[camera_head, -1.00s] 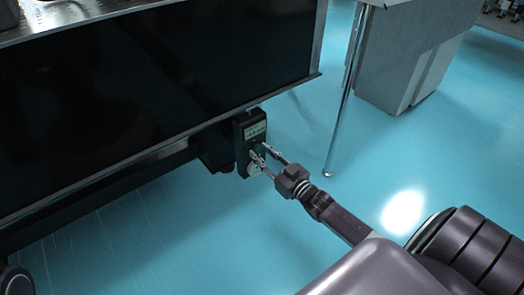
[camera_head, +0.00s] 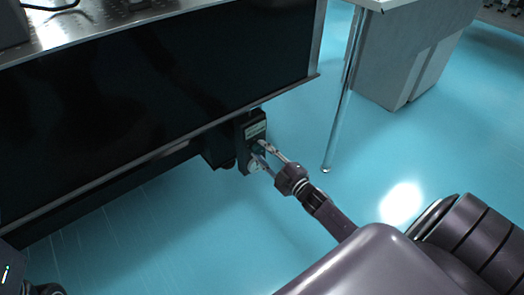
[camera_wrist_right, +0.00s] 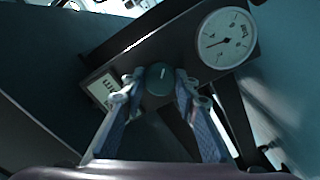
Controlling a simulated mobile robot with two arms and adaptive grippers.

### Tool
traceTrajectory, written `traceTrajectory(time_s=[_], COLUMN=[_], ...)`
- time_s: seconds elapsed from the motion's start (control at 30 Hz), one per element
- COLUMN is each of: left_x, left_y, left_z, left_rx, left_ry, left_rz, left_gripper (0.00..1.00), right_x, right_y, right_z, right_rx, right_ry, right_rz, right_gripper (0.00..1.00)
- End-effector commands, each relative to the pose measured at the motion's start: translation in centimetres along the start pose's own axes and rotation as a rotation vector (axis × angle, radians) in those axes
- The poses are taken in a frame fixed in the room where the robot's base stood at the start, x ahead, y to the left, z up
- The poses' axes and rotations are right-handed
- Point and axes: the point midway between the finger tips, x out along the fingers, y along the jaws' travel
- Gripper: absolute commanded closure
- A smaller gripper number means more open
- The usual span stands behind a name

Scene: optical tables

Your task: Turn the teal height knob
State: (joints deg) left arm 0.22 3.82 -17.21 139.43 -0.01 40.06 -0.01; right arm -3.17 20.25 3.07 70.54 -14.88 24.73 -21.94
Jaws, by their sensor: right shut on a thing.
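The teal height knob (camera_wrist_right: 159,79) is a small round knob with a white mark, on a dark control box with a dial gauge (camera_wrist_right: 227,38). In the head view the box (camera_head: 252,130) hangs under the near corner of the optical table (camera_head: 314,76). My right gripper (camera_head: 261,151) reaches it from the lower right. In the right wrist view its two fingers (camera_wrist_right: 160,84) are shut on the knob, one on each side. The fingers partly hide the box's pale label. The knob is hard to make out in the head view.
A thin metal table leg (camera_head: 342,105) stands a little right of the box. A grey cabinet (camera_head: 408,62) stands behind it. The blue floor (camera_head: 150,240) is clear below the table and around my right arm.

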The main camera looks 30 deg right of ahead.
Motion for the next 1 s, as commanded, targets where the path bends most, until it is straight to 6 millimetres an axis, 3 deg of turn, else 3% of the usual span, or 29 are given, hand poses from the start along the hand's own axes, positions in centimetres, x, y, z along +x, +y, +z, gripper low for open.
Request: traceTrajectory(time_s=[0.4, 1.0], left_x=[-0.26, -0.23], left_y=[-0.03, -0.04], left_z=[0.13, 0.15], left_rx=[-0.002, -0.001], left_ry=[-0.011, -0.01], left_rz=[-0.004, -0.003], left_gripper=[0.6, 0.6], right_x=[-0.03, -0.03], right_y=[-0.12, -0.15], right_z=[-0.07, -0.08], right_rx=[-0.22, -0.261], right_ry=[0.001, 0.002], right_rz=[-0.001, -0.002], right_gripper=[0.96, 0.96])
